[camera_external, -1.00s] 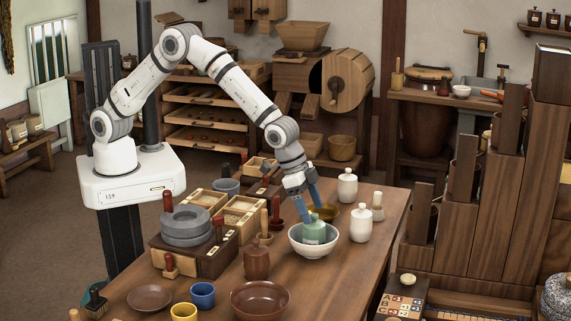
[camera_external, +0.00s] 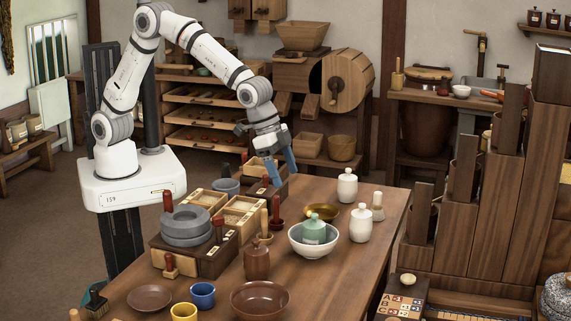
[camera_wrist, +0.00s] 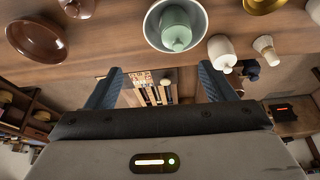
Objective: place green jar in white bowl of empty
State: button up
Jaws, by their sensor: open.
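The green jar (camera_external: 314,229) stands inside the white bowl (camera_external: 326,250) on the wooden table. In the wrist view the green jar (camera_wrist: 176,32) also shows inside the white bowl (camera_wrist: 153,30), at the top of the picture. My gripper (camera_external: 283,172) is open and empty, up and to the left of the bowl and clear of it. Its two blue fingers (camera_wrist: 158,88) stand wide apart in the wrist view with nothing between them.
A brass bowl (camera_external: 322,212) sits behind the white bowl. White jars (camera_external: 361,223) stand to its right. A brown jar (camera_external: 257,261) and a brown bowl (camera_external: 261,299) are at the front left. A stone quern (camera_external: 186,226) stands left. The table's right part is clear.

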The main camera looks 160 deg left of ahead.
jog(key=s+d+r+m+h, duration=0.15)
jog(key=s+d+r, duration=0.25)
jog(key=d, duration=0.7)
jog(key=s+d+r+m, duration=0.2)
jog(key=s+d+r, duration=0.2)
jog(key=d, duration=0.7)
jog(key=s+d+m+h, duration=0.1)
jog(key=s+d+m, duration=0.4)
jog(key=s+d, duration=1)
jog(key=s, duration=0.3)
jog(key=shift+s+f, duration=0.15)
jog(key=shift+f, duration=0.2)
